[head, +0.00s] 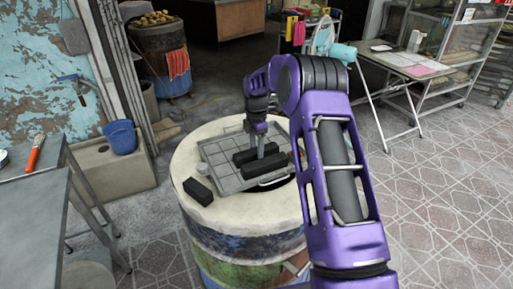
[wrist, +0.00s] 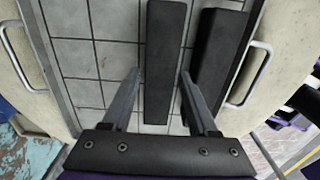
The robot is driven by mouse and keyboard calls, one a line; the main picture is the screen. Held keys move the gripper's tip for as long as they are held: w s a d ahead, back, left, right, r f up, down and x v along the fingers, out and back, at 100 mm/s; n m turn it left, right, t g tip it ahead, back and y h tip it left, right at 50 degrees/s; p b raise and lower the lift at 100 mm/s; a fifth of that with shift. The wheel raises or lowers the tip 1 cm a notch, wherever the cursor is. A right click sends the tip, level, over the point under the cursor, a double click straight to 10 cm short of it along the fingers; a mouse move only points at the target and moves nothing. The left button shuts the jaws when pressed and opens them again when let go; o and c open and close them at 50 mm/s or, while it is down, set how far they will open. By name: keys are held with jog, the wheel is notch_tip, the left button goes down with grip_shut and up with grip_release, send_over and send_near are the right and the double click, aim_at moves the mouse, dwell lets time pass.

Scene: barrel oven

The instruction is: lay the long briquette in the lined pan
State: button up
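Two dark briquettes lie side by side in the lined pan (head: 222,161), a shallow grey tray with a tiled bottom. The rear briquette (head: 244,158) is the left one (wrist: 164,55) in the wrist view. The front briquette (head: 260,170) is the right one (wrist: 220,62), near the pan's wall. My gripper (head: 264,152) points down over the pan. In the wrist view its two fingers (wrist: 160,75) are apart, one on each side of the left briquette. A narrow gap shows at the left finger; contact at the right one is unclear.
The pan sits on a pale round barrel oven (head: 196,150) with metal handles on its sides. A shorter dark block (head: 198,191) lies on the oven top at left. A grey table (head: 30,200) stands left.

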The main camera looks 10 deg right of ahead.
aim_at(256, 150)
notch_tip(256, 150, up, 12)
jog(key=shift+r+p, duration=0.2)
jog(key=shift+p, duration=0.25)
jog(key=shift+a, duration=0.1)
